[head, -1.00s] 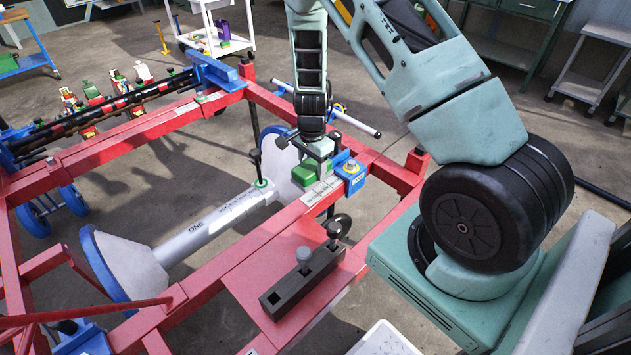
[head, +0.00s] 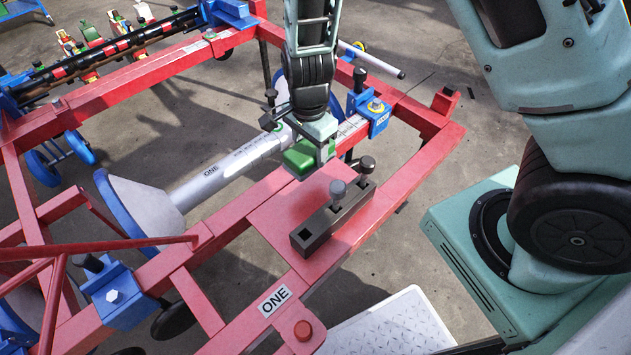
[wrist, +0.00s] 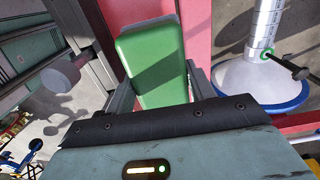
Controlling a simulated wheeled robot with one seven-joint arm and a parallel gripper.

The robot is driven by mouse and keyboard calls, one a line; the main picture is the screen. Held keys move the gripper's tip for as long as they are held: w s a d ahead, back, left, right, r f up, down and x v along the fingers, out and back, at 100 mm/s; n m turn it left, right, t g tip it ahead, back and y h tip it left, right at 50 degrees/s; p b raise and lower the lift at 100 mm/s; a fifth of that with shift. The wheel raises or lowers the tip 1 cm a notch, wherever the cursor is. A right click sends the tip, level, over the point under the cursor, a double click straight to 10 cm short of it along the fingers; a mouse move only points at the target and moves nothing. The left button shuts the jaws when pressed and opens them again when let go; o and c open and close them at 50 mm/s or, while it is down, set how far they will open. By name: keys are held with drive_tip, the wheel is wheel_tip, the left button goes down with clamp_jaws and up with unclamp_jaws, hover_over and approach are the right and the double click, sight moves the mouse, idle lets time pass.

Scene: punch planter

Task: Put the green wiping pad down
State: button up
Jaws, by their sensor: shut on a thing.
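The green wiping pad (head: 304,156) is held at the end of my arm, over the red frame beam and the back edge of the red plate. My gripper (wrist: 160,95) is shut on the pad, with a finger on each side of it in the wrist view, where the pad (wrist: 152,62) fills the middle. In the head view my gripper (head: 318,150) points down. I cannot tell whether the pad touches the red surface below.
A dark block (head: 334,218) with grey and black knobs stands on the red plate (head: 248,234), just in front of the pad. A blue clamp (head: 373,117) sits behind on the beam. A white cylinder (head: 225,170) marked ONE lies to the left. The plate's left part is bare.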

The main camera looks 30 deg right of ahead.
wheel_tip(320, 180, down, 9)
drive_tip(key=shift+b, duration=0.75)
drive_tip(key=shift+f, duration=0.15)
drive_tip(key=o, duration=1.1)
